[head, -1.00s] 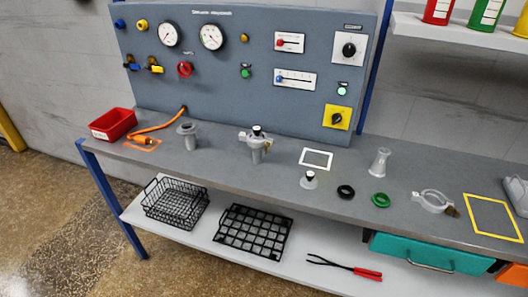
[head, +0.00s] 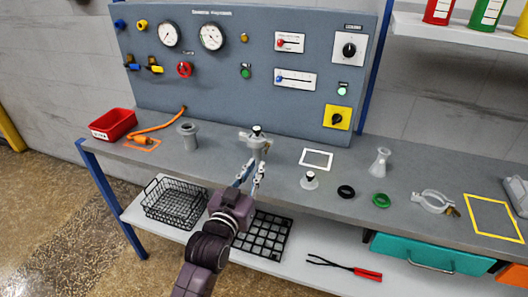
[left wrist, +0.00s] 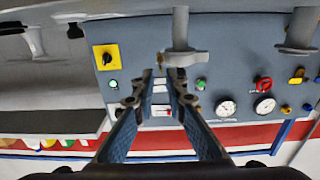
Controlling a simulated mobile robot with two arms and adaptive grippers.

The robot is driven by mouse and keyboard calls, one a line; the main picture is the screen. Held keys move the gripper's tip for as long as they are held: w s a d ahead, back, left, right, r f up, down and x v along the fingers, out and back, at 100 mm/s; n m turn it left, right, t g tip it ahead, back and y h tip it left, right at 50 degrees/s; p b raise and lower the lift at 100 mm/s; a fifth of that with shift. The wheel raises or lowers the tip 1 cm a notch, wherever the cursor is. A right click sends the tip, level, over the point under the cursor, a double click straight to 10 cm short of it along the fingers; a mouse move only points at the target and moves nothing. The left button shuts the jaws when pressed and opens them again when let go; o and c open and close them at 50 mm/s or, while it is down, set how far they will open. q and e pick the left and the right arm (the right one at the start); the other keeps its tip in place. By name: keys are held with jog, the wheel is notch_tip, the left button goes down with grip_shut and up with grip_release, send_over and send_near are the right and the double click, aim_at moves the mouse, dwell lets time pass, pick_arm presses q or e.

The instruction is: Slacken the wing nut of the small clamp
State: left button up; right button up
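The small clamp (head: 247,138) sits around the joint at the top of a grey upright pipe stub on the bench, with a black-topped part above it. It shows upside down in the left wrist view (left wrist: 190,58). Its brass-coloured wing nut (left wrist: 160,60) is small at the clamp's side, near the line between my fingertips. My left gripper (head: 252,172) is open and empty, its fingers pointing at the clamp from the front. Its fingertips in the left wrist view (left wrist: 161,75) are apart, and I see no contact with the nut. My right gripper is not in view.
A larger open clamp (head: 432,203) lies at the right. A grey flanged stub (head: 187,133) stands left of the small clamp. A black ring (head: 346,191) and a green ring (head: 381,200) lie on the bench. The panel (head: 215,90) rises close behind.

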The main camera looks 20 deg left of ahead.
aim_at(266, 149)
pick_arm(q)
jog(key=shift+w+r, duration=0.25)
jog(key=shift+w, duration=0.25)
jog(key=w, duration=0.6)
jog(key=shift+d+p, duration=0.1)
jog(key=shift+p, duration=0.25)
jog(key=shift+w+f, duration=0.1)
jog(key=shift+w, duration=0.25)
jog(key=shift+c, duration=0.3)
grip_shut()
